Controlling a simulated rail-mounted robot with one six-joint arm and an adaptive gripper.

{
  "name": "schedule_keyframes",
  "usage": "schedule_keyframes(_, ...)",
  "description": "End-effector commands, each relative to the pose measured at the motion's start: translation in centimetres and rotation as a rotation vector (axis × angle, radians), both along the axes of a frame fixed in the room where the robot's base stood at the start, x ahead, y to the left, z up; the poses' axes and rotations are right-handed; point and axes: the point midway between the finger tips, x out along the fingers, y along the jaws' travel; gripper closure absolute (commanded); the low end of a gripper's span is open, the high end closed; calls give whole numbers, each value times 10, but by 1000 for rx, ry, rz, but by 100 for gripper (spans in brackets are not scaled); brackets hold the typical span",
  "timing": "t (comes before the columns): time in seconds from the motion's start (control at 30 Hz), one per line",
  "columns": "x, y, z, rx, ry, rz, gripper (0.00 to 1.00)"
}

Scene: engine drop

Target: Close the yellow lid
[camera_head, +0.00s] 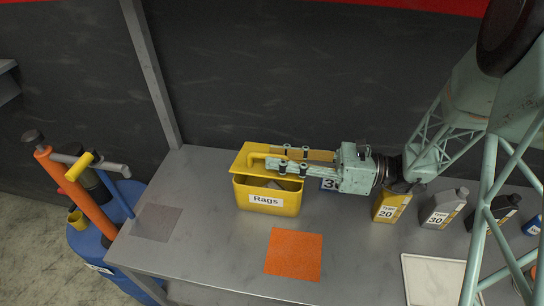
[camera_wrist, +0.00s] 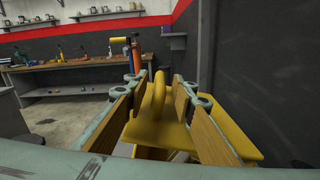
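The yellow bin labelled Rags (camera_head: 284,207) stands on the metal workbench. Its yellow lid (camera_head: 241,160) is open, raised at the bin's back left, and the bin's mouth shows grey contents. My gripper (camera_head: 266,160) reaches in from the right over the bin, with its fingers level and pointing left. In the wrist view my gripper (camera_wrist: 156,82) has its two wood-padded fingers wide apart. The lid's curved yellow handle (camera_wrist: 158,94) stands between them, with visible gaps on both sides. The lid plate (camera_wrist: 150,133) shows below the handle. Part of the bin is hidden under the fingers.
Several bottles stand to the right, including the yellow Type 20 (camera_head: 387,209) and grey Type 30 (camera_head: 441,210). An orange cloth (camera_head: 293,257) and a grey patch (camera_head: 157,222) lie flat on the bench (camera_head: 215,253). A blue drum (camera_head: 90,245) stands left. A wall is behind.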

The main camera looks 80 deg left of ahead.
Motion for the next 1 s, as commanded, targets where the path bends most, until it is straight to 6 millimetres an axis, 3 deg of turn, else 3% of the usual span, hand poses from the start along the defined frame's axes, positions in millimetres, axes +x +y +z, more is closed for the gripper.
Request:
schedule_keyframes(0.5,48,-13,-1,0,0,-1,76)
schedule_keyframes(0.9,50,-15,-1,-1,0,0,76)
schedule_keyframes(1.0,51,-15,-1,-1,0,-1,85)
